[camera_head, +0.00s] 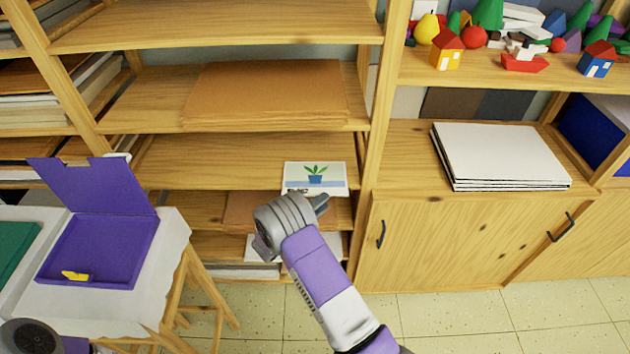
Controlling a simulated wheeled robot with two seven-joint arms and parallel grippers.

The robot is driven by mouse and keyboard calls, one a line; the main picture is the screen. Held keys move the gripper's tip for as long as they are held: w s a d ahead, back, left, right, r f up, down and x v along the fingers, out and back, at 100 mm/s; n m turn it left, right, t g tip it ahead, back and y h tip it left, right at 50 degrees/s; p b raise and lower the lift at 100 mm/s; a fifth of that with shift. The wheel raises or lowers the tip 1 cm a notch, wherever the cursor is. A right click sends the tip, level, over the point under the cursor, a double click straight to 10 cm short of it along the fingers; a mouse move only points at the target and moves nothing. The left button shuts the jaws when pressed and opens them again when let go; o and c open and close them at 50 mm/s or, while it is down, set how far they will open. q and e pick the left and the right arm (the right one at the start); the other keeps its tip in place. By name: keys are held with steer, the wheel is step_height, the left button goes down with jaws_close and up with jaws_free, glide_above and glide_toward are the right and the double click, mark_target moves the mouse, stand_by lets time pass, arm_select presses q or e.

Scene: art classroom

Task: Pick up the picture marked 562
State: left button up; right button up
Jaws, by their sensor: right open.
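A small white picture (314,174) with a green plant in a blue pot lies on a middle shelf of the wooden rack, near its front edge. Dark marks on its lower border are partly cut off, and I cannot read a number there. My right gripper (321,204) is just below and in front of the picture, apart from it as far as I can tell. It is open and empty, with its fingers mostly hidden behind the wrist. Only a part of my left arm shows at the bottom left; its gripper is not visible.
An open purple box (118,250) with a yellow piece stands on a white-covered table (165,262) at left. Brown sheets (265,92) lie on the shelf above. White boards (500,153) lie on the cabinet (455,235) at right. A wooden upright (372,150) stands right of the picture.

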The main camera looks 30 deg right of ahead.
mark_target(337, 194)
steer(key=x, duration=0.2)
steer(key=b+x, duration=0.1)
steer(key=x, duration=0.3)
steer(key=shift+s+d+f, duration=0.1)
steer(key=shift+s+d, duration=0.1)
steer(key=shift+d, duration=0.15)
jaws_close()
